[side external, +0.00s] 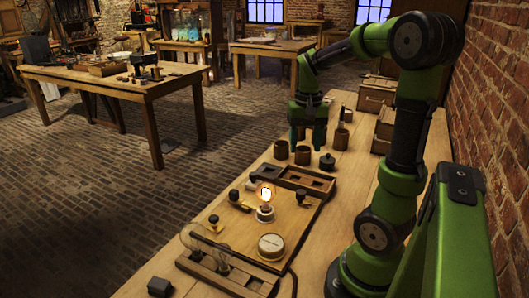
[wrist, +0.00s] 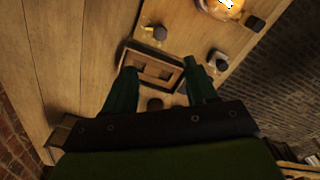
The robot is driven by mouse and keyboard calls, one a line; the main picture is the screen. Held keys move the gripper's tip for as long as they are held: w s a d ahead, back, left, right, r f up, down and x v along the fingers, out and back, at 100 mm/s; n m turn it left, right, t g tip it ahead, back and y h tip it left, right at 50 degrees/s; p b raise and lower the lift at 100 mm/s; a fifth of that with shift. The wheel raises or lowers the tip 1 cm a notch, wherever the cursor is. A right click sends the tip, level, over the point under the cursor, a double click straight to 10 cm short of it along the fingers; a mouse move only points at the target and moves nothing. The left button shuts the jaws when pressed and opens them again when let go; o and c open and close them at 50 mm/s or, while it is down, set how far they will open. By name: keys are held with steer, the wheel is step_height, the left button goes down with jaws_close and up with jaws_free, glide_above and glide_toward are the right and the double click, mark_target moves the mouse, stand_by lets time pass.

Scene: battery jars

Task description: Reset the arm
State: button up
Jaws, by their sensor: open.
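My green gripper (side external: 307,138) is raised above the far part of the workbench (side external: 160,265) in the side view, pointing down. Its fingers are apart with nothing between them. In the wrist view the two fingers (wrist: 163,74) also stand apart, with a wooden tray (wrist: 155,70) showing below and beyond them. Brown jars (side external: 281,149), (side external: 303,155) stand on the bench near and below the gripper. Another jar (side external: 342,138) with something upright in it stands to their right. A dark lidded piece (side external: 327,163) sits in front of them.
A wooden board (side external: 240,232) carries a glowing bulb (side external: 266,196), a round gauge (side external: 271,246) and small dark-knobbed terminals. A compartment tray (side external: 306,180) lies at its far edge. A glass tube (side external: 203,241) lies by a wooden rack (side external: 225,275). Crates (side external: 377,94) stand along the brick wall.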

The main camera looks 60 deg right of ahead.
steer(key=shift+r, duration=0.75)
steer(key=a+r+n+t+y, duration=0.2)
steer(key=a+n+t, duration=0.5)
steer(key=a, duration=1.7)
steer(key=shift+r, duration=0.5)
steer(key=shift+w, duration=0.1)
